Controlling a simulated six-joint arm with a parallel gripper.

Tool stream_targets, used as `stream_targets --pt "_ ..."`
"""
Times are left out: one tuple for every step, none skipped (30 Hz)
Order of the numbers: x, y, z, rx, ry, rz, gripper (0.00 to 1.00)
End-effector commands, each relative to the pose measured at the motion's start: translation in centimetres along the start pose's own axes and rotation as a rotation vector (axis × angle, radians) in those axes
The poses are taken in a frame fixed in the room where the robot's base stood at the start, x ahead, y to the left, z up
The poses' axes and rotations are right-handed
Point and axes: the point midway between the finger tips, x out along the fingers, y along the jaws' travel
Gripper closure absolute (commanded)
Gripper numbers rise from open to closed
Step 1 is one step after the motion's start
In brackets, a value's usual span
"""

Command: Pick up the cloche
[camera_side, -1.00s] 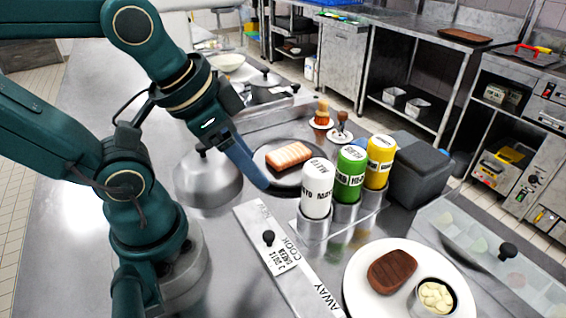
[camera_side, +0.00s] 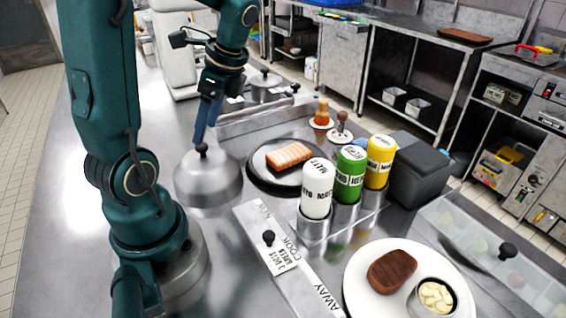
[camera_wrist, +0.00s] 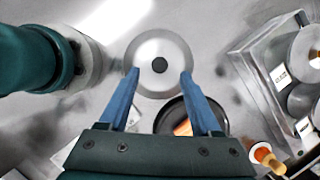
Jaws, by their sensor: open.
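The cloche (camera_side: 208,182) is a silver metal dome with a black knob on top, standing on the steel counter left of the dark plate. In the wrist view the cloche (camera_wrist: 147,50) lies straight ahead, its black knob near the middle between my fingers. My gripper (camera_side: 199,138) has blue fingers pointing down, with the tips close to the knob in the side view. In the wrist view my gripper (camera_wrist: 160,75) is open, with a finger on either side of the knob. I cannot tell the exact height of the tips over the knob.
A dark plate (camera_side: 256,181) with a salmon-coloured fillet is right beside the cloche. Sauce bottles (camera_side: 317,187) stand in a holder further right. A white plate (camera_side: 358,290) holds a brown patty and a small bowl.

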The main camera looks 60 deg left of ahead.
Motion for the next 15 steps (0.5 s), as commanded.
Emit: stream_targets --pt "0.6 0.1 0.0 -0.001 -0.001 0.004 0.35" --pt "0.9 0.1 0.0 -0.001 0.0 0.003 0.35" --pt "1.4 0.1 0.0 0.0 0.001 0.004 0.35" --pt "1.8 0.1 0.0 0.0 0.001 0.004 0.35" --pt "2.2 0.2 0.0 0.0 0.003 0.003 0.35" --pt "2.7 0.1 0.0 0.0 0.001 0.003 0.35" --pt "3.1 0.1 0.0 0.0 0.001 0.003 0.35" --pt "3.4 0.1 0.0 0.0 0.001 0.002 0.35" --pt "3.7 0.1 0.0 -0.001 0.002 0.002 0.35" --pt "4.0 0.1 0.0 -0.001 0.003 0.0 0.35" --pt "4.1 0.1 -0.1 -0.001 0.003 0.0 0.35" --pt "4.3 0.1 -0.1 -0.001 0.004 0.0 0.35" --pt "4.4 0.1 -0.1 -0.001 0.004 -0.001 0.35" --pt "4.5 0.1 -0.1 0.0 0.005 -0.002 0.35" --pt "4.5 0.1 -0.1 0.0 0.005 -0.002 0.35"
